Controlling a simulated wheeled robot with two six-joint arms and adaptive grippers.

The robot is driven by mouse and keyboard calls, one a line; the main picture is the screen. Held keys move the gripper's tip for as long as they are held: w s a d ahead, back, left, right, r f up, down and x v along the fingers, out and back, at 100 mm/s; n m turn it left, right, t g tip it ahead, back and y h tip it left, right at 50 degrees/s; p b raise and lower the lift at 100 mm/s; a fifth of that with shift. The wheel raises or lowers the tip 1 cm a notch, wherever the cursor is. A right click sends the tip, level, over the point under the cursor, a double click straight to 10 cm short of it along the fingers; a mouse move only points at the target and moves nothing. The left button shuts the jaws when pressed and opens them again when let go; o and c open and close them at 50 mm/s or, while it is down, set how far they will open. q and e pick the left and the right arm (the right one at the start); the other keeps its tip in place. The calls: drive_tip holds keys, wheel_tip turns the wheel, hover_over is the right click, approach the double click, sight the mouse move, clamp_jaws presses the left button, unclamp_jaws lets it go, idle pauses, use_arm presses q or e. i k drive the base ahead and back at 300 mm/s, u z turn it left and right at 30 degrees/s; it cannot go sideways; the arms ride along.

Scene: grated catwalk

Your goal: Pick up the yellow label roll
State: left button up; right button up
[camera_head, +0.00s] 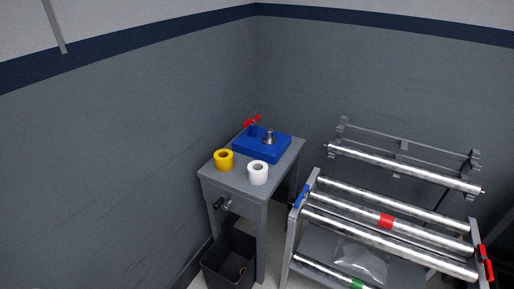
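The yellow label roll (224,160) stands on the top of a small grey table (232,184), near its left edge. A white roll (258,172) stands to its right and a little nearer the front edge, apart from it. Neither of my grippers shows in the head view, so nothing is seen touching the yellow roll.
A blue box (262,149) with red and metal fittings sits on the table behind the rolls. A black bin (229,262) stands below at the front. A rack with metal rollers (395,226) stands close on the right. Grey walls (130,140) enclose the corner.

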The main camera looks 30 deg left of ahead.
sight(224, 160)
drive_tip(key=u, duration=0.15)
drive_tip(key=i, duration=1.1)
drive_tip(key=u, duration=0.45)
